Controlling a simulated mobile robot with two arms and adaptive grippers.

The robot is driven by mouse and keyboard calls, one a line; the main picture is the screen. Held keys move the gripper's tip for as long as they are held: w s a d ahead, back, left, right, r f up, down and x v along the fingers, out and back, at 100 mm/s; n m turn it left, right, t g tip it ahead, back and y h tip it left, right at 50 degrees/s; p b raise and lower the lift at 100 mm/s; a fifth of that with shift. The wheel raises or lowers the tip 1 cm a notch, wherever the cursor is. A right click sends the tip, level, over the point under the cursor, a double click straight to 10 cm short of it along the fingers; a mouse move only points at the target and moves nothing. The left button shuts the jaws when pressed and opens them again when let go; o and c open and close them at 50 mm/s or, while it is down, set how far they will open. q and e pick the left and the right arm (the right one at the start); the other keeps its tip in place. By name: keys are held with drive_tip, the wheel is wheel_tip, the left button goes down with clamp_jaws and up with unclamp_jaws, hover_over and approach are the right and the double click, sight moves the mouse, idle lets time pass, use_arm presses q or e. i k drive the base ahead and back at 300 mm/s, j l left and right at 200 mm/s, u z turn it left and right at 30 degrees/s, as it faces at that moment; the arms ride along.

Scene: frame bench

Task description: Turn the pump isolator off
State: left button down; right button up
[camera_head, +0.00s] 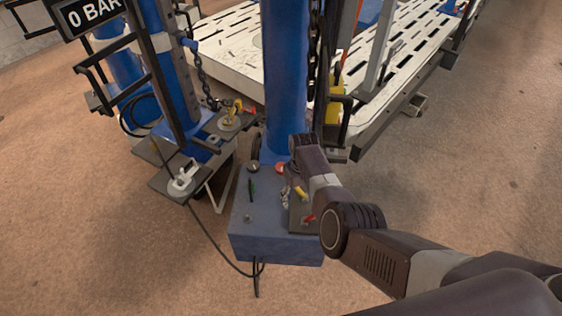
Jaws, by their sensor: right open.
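A blue control box (262,238) stands at the foot of the blue post and carries several controls. A red-handled control (308,218) sits near its right front edge, close to my right arm. I cannot read any label, so I cannot tell for certain which control is the pump isolator, nor its setting. My right gripper (288,192) is open over the right part of the box top, small and partly hidden by my own wrist. I cannot tell whether it touches a control. My left gripper is not in view.
A green-handled control (251,188), a black knob (253,168) and a red button (281,168) are on the box. A blue post (285,80) and chain (314,60) rise behind. A slotted white platform (240,48) lies beyond. Cables hang at left.

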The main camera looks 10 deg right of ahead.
sight(279, 167)
drive_tip(key=i, duration=0.95)
